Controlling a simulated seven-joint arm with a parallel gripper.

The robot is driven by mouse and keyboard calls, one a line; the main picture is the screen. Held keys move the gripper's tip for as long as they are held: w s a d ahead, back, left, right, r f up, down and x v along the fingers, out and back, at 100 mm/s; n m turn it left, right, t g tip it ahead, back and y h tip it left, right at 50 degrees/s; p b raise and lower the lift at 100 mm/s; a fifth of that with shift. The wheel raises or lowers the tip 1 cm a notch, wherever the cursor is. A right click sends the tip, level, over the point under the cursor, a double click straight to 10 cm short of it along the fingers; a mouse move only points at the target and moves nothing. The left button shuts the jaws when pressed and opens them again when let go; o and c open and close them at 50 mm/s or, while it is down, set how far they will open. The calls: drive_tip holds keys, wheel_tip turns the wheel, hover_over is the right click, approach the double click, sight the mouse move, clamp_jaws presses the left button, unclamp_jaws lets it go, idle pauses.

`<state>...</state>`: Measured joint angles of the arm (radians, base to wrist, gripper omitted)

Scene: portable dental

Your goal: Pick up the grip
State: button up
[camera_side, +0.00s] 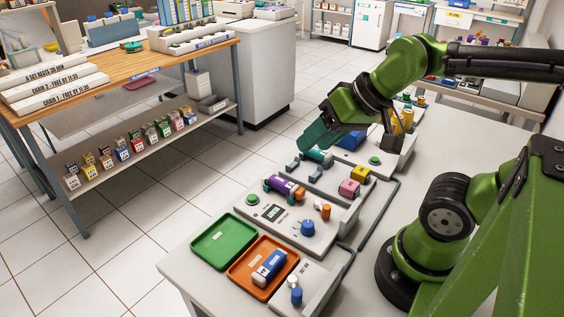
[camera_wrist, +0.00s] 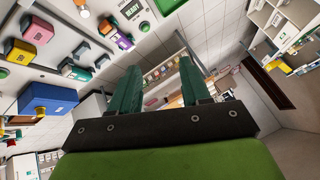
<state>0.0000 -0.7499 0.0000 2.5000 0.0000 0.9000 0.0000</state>
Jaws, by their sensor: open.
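No item is plainly marked as the grip; several cylinder-shaped pieces could be it. A purple cylinder with orange and teal parts (camera_side: 285,188) lies on the near white unit with a small display, and shows in the wrist view (camera_wrist: 118,39). A blue and white cylinder (camera_side: 268,267) lies on the orange tray (camera_side: 245,281). My gripper (camera_side: 318,138) is open and raised above the bench units. In the wrist view its two teal fingers (camera_wrist: 159,68) are apart with nothing between them.
A green tray (camera_side: 218,246) sits beside the orange one. A pink block (camera_side: 349,188), a yellow block (camera_side: 361,173) and a blue box (camera_side: 350,140) stand around the units. Cables run along the bench's right part. A wooden table (camera_side: 125,85) stands across an open floor.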

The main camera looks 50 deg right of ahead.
drive_tip(key=o, duration=0.5)
